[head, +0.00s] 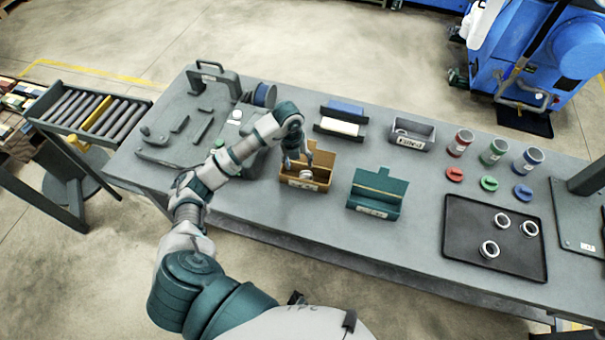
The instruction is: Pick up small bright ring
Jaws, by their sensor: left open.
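A small bright ring (305,174) shows at the front of the brown open bin (321,186), partly hidden by my gripper. My left gripper (298,164) is open and reaches down into this bin, right above or beside the ring. I cannot tell whether its fingers touch the ring. Three more light rings lie on the black tray at the right: one at the upper left (502,220), one at the right (530,228) and one at the lower left (489,250). My right gripper is not in view.
A teal bin (376,190) stands right of the brown bin. A grey labelled bin (412,134) and red, green and blue cups (493,151) stand behind. The black tray (470,265) lies at the right.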

